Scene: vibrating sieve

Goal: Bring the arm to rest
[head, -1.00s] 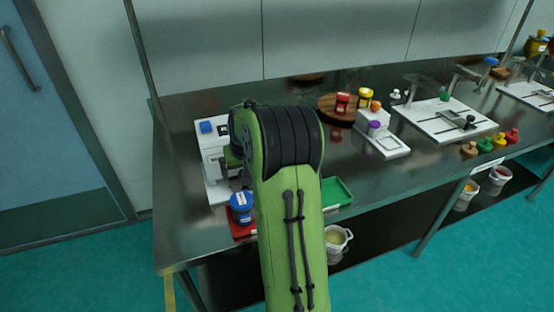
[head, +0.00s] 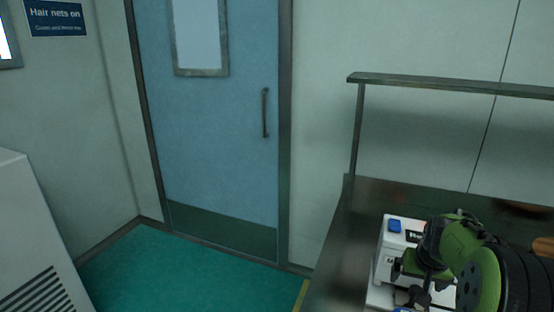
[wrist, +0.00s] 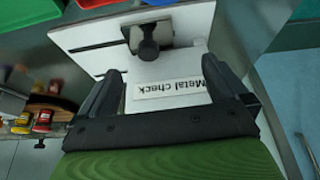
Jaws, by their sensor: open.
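My gripper (wrist: 160,80) is open, with nothing visible between its two black fingers in the wrist view. It is over a white device base (wrist: 185,30) with a label reading "Metal check" (wrist: 172,88) and a dark knob (wrist: 148,48). In the head view my green and black arm fills the lower right corner. It is in front of the white device (head: 388,262) with a blue button (head: 394,225), hiding much of it. How far my gripper is from the device is hard to tell.
The steel bench (head: 345,225) holds the device. A blue door (head: 215,140) and clear green floor (head: 165,270) are left of the bench. A white cabinet (head: 25,230) stands far left.

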